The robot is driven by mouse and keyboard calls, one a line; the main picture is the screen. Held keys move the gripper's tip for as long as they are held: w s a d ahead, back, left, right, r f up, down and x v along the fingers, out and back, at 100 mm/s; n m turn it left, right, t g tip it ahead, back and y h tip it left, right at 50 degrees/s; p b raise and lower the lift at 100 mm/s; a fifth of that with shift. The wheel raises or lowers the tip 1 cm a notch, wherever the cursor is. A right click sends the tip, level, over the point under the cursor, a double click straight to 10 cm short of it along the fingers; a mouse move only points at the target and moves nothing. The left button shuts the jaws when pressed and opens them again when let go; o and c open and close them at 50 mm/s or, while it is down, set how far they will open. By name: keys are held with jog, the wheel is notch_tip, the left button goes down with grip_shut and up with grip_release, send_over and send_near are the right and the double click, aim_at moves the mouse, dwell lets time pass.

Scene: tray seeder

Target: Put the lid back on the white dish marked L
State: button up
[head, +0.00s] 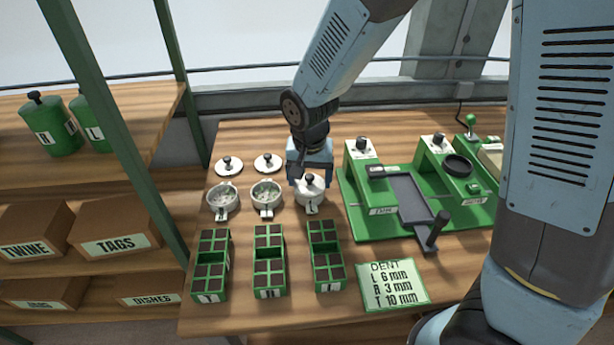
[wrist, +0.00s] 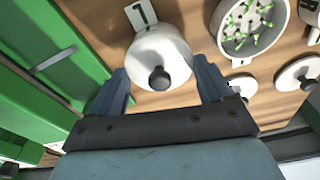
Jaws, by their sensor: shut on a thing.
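A white round lid with a dark knob (wrist: 172,48) is between the two fingers of my gripper (wrist: 163,88), which is shut on it. In the head view my gripper (head: 308,178) points down over the rightmost dish of the row. The lid (head: 309,190) covers that white dish (head: 311,204), whose tab shows at the front. The tab's letter appears upside down in the wrist view and looks like an L (wrist: 141,14). I cannot tell whether the lid rests fully on the rim or sits slightly above it.
Two open white dishes (head: 222,201) (head: 265,195) with green bits stand to the left. Two lids (head: 229,167) (head: 268,163) lie behind them. Green seedling trays (head: 269,272) stand in front. A green seeder (head: 365,222) is close on the right. A DENT card (head: 394,286) lies at the front.

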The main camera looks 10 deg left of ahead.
dwell(0.4)
jog(key=o, duration=0.9)
jog(key=shift+r, duration=0.1)
jog(key=shift+w+r, duration=0.1)
jog(key=shift+r, duration=3.3)
jog(key=shift+c, duration=0.2)
grip_shut()
jog(key=shift+f, duration=2.2)
jog(key=shift+r, duration=0.1)
